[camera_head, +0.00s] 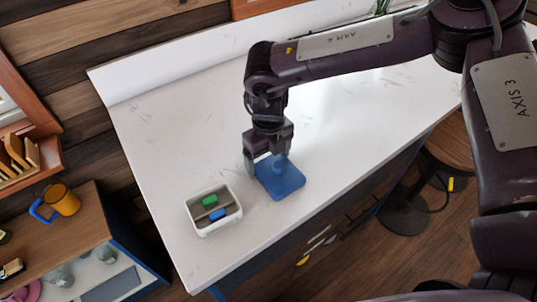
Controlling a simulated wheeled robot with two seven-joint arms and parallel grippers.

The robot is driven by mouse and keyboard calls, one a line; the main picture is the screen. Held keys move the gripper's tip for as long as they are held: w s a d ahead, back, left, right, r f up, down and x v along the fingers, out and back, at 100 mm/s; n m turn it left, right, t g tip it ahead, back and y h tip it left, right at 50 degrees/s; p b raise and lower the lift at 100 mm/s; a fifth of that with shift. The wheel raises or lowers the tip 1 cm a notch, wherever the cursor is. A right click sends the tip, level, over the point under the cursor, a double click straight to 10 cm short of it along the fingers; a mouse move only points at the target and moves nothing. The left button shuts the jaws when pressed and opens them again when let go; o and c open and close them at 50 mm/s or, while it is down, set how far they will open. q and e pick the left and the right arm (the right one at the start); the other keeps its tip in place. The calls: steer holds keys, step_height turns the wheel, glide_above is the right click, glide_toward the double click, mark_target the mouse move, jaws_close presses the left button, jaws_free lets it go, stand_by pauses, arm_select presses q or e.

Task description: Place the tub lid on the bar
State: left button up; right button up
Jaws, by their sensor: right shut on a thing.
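The tub lid (286,184) is a blue, flat, rounded square with a knob in its middle. It is at the white bar (330,135), right of the tub; I cannot tell whether it rests on the surface or is just above it. My right gripper (268,164) points down over the lid and is shut on its knob, which the fingers partly hide. The white tub (199,228) stands open near the bar's front edge, with a green piece (209,200) and a blue piece (217,214) in it. My left gripper is not in view.
A stool (448,150) stands by the bar at the right. The bar has free room behind and left of the lid. A raised white ledge runs along its back.

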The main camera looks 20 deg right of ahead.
steer(key=shift+f, duration=0.1)
steer(key=o, duration=0.8)
step_height(320, 180, up, 12)
steer(key=b, duration=0.4)
steer(key=shift+r, duration=0.2)
